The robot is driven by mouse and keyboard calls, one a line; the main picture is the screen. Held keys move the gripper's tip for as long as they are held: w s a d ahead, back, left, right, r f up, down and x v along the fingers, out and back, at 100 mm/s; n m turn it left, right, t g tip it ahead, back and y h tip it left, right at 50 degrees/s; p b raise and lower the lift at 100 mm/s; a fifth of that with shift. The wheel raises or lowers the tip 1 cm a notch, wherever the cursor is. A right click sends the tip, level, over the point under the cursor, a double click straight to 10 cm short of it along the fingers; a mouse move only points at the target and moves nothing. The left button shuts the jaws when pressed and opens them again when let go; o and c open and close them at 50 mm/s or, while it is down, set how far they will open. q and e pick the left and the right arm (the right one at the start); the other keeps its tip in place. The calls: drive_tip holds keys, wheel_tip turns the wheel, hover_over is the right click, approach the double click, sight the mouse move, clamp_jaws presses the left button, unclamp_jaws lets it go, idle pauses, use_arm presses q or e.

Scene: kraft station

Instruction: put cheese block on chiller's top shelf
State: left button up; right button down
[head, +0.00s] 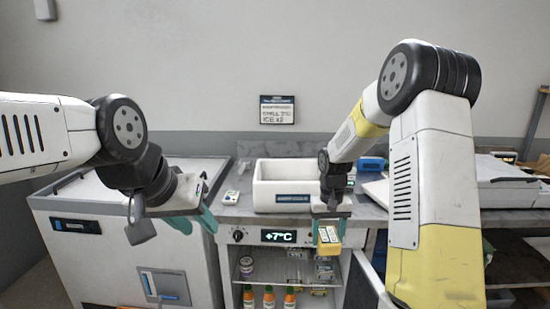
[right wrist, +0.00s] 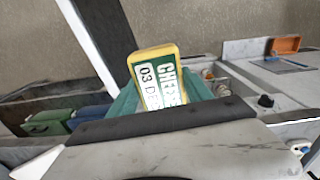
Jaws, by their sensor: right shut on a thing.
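The cheese block (head: 328,240) is yellow with a green and white label. My right gripper (head: 329,222) is shut on it and holds it in front of the chiller, just below the worktop edge. In the right wrist view the cheese block (right wrist: 160,78) sits between the teal fingers, its printed label showing. The chiller (head: 279,236) has a +7°C display and an open front. Its upper shelf (head: 275,282) carries a jar at the left and several packs at the right. My left gripper (head: 192,222) is open and empty, left of the chiller.
Several orange bottles (head: 269,297) stand below the upper shelf. A chiller door (head: 368,283) stands open at the right of the opening. A white bin (head: 295,184) and a small device (head: 231,197) are on the worktop. A white chest (head: 125,245) stands at left.

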drive_tip(key=s+f, duration=0.4)
drive_tip(key=f, duration=0.2)
drive_tip(key=shift+s, duration=0.35)
drive_tip(key=shift+a, duration=0.1)
